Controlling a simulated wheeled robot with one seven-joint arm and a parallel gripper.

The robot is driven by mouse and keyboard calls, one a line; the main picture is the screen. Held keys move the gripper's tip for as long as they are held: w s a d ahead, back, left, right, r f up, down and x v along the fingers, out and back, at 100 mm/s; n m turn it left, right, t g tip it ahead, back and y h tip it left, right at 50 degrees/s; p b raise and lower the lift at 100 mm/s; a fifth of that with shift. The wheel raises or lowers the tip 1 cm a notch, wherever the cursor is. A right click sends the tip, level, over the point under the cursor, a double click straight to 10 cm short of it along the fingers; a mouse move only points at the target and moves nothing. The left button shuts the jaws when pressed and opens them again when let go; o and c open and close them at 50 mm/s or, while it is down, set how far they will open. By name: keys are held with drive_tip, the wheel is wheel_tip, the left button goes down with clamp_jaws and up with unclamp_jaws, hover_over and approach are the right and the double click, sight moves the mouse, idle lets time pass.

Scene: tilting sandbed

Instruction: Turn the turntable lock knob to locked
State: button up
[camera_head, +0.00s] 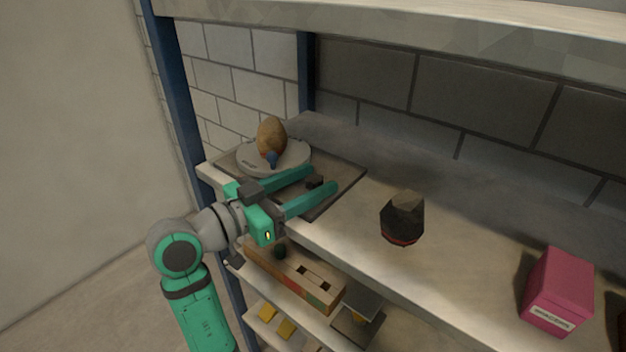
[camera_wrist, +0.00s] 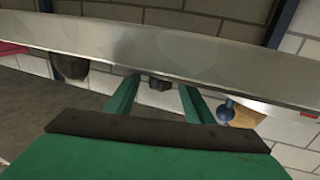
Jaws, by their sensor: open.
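The turntable (camera_head: 246,163) is a round grey disc on a dark base plate (camera_head: 345,172) at the left end of the shelf. A small dark knob (camera_head: 314,181) stands on that plate, right of the disc; which way it is turned is too small to tell. My gripper (camera_head: 323,179) is open, with its two green fingers on either side of the knob. In the wrist view the dark knob (camera_wrist: 160,82) shows between the fingertips (camera_wrist: 160,85), with a gap to each finger. I cannot tell how far apart they are in depth.
A brown egg-shaped object (camera_head: 270,134) sits on the disc, with a blue piece (camera_head: 272,159) in front. A dark pointed object (camera_head: 402,219) and a pink box (camera_head: 560,290) stand further right. A wooden block (camera_head: 290,277) lies on the shelf below. A blue post (camera_head: 178,100) rises at left.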

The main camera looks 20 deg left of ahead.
drive_tip(key=shift+w+d, duration=0.35)
drive_tip(key=shift+w, duration=0.15)
drive_tip(key=shift+c, duration=0.2)
drive_tip(key=shift+a, duration=0.1)
drive_tip(key=c, duration=1)
drive_tip(key=shift+m+h, duration=0.3)
drive_tip(key=shift+h, duration=0.1)
drive_tip(key=shift+a+m+g+h, duration=0.1)
drive_tip(key=shift+m+g+h, duration=0.7)
drive_tip(key=shift+g+h, duration=0.2)
drive_tip(key=shift+m+g+h, duration=1.2)
drive_tip(key=shift+m+g, duration=0.1)
drive_tip(key=shift+g, duration=0.3)
